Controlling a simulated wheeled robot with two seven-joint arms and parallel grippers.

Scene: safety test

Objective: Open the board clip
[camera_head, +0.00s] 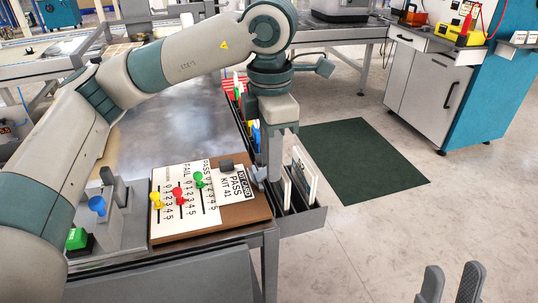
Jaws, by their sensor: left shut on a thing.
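A brown board (247,218) lies on the near right corner of the workbench. A white card (233,187) marked "KIT CARD PASS KIT 41" lies on its right part. A dark grey block (227,166), which looks like part of the board clip, sits at the card's upper edge. My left gripper (262,182) points down at the board's right edge, beside the card. It is shut on a small grey part there, seemingly the board clip; the arm and fingers hide most of it. My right gripper (452,285) is open and empty at the bottom right.
A white score panel (186,224) with coloured pegs covers the board's left part. A grey fixture (120,215) with a blue knob and a green button (77,238) stand left. A dark rack (305,222) with upright panels adjoins the bench's right edge. A green floor mat (362,160) lies beyond.

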